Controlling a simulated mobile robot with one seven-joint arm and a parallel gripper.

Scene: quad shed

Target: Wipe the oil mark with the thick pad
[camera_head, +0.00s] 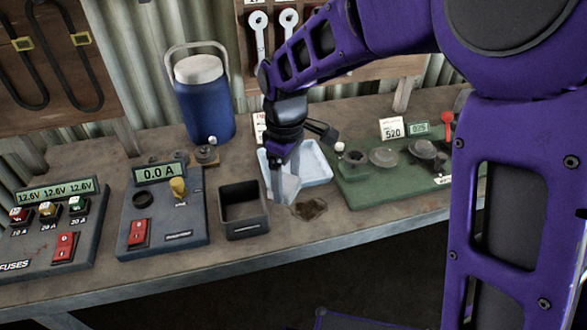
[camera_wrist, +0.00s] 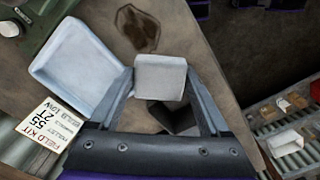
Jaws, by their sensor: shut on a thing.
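The oil mark (camera_head: 309,208) is a dark brown irregular stain on the bench top near its front edge. In the wrist view the oil mark (camera_wrist: 138,28) lies just beyond the fingertips. My gripper (camera_head: 281,188) points down, left of the mark, and is shut on a pale grey block-like pad (camera_head: 291,188). In the wrist view the pad (camera_wrist: 160,77) sits between the two fingertips (camera_wrist: 160,80). The pad is beside the mark, not covering it. I cannot tell whether it touches the bench.
A pale blue tray (camera_head: 318,168) stands right behind the gripper, and an open black bin (camera_head: 245,228) stands to its left. A green board (camera_head: 375,190) with round parts lies to the right. Meter boxes (camera_head: 160,225) are on the left; a blue jug (camera_head: 205,105) stands behind.

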